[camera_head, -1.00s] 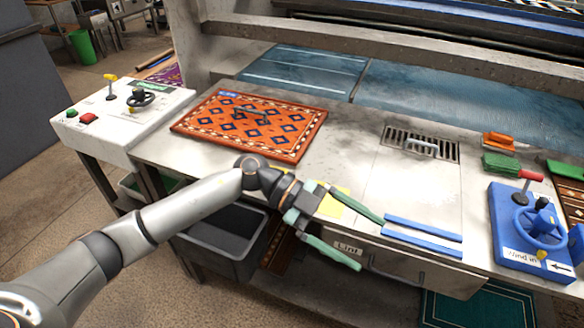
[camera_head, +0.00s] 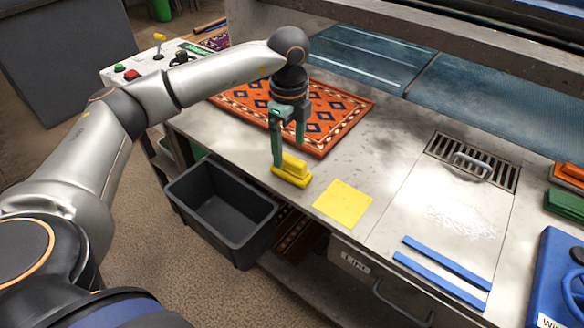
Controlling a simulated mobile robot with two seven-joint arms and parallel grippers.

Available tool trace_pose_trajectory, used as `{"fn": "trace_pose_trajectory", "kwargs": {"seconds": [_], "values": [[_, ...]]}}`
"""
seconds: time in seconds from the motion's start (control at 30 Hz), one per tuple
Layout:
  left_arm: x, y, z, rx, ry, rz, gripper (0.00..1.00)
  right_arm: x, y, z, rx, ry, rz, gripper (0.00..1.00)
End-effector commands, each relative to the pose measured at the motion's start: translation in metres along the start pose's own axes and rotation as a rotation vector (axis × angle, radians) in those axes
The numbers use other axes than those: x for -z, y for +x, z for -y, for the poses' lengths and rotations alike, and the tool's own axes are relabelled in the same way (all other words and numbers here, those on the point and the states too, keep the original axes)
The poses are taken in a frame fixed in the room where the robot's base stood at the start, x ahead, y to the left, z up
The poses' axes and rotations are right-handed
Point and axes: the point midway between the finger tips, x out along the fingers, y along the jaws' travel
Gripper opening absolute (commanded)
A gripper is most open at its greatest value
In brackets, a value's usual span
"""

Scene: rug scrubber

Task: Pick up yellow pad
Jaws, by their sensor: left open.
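The yellow pad (camera_head: 292,172), a block with a raised grip, sits at the front edge of the grey worktop, just below the patterned rug. My left gripper (camera_head: 289,150) points down over it, its jaws open. One finger reaches down at the pad's left end and hides a little of it; the other finger ends above and behind the pad. I cannot tell whether either finger touches it. A flat yellow square (camera_head: 342,203) lies on the worktop to the right of the pad. My right gripper is not in view.
An orange rug (camera_head: 335,112) lies behind the gripper. A black bin (camera_head: 222,210) stands below the front edge. To the right are a metal drain grate (camera_head: 500,174), two blue strips (camera_head: 440,278), orange and green pads (camera_head: 565,205) and a blue control box (camera_head: 555,275).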

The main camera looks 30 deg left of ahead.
Motion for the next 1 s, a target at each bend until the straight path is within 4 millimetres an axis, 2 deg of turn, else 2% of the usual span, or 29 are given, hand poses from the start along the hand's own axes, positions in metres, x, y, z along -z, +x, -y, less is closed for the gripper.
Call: {"fn": "trace_pose_trajectory", "kwargs": {"seconds": [0.07,0.27,0.53,0.83,0.87,1.0], "values": [[0.0,0.011,0.0,-0.003,0.001,0.0,0.9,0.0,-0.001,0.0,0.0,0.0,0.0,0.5],[0.0,0.025,0.001,-0.002,0.001,-0.001,0.9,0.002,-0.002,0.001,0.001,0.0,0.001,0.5],[0.001,0.063,0.003,-0.001,0.002,-0.002,0.9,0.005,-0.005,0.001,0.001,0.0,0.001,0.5],[0.001,0.07,0.003,0.001,0.003,-0.003,0.9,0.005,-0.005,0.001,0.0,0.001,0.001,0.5],[0.001,0.07,0.003,0.001,0.003,-0.003,0.89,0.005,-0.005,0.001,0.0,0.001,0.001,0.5],[0.001,0.069,0.003,0.001,0.003,-0.003,0.73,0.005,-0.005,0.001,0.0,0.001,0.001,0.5]]}}
